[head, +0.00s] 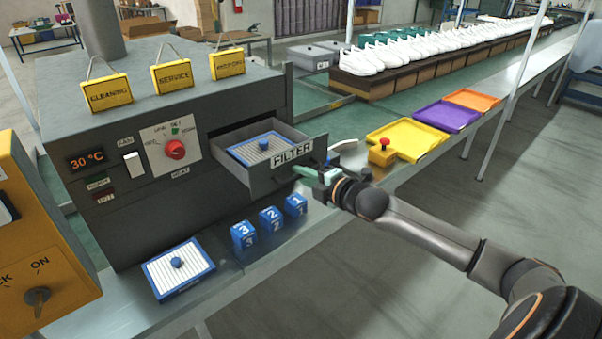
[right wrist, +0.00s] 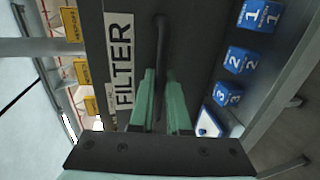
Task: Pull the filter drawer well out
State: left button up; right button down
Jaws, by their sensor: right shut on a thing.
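The grey filter drawer (head: 262,185), with a white FILTER label, stands partly out of the dark machine (head: 95,220) in the head view. A filter with a white pleated top, blue frame and blue knob (head: 264,146) lies inside it. My right gripper (head: 308,172) is at the drawer front, to the right of the label. In the right wrist view its green fingers (right wrist: 162,95) are shut on the dark drawer handle (right wrist: 161,50). The FILTER label (right wrist: 119,55) shows beside them. My left gripper is not in view.
A second filter (head: 178,268) and several blue numbered blocks (head: 270,217) lie on the bench below the drawer. A red button on a yellow box (head: 383,152) and yellow, purple and orange trays (head: 446,116) are to the right. Signs hang on the machine.

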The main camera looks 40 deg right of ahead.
jog(key=c, duration=1.2)
grip_release()
jog(key=shift+o, duration=0.2)
jog(key=v, duration=1.2)
jog(key=shift+s+p, duration=0.25)
jog(key=shift+p, duration=0.15)
jog(key=shift+r, duration=0.1)
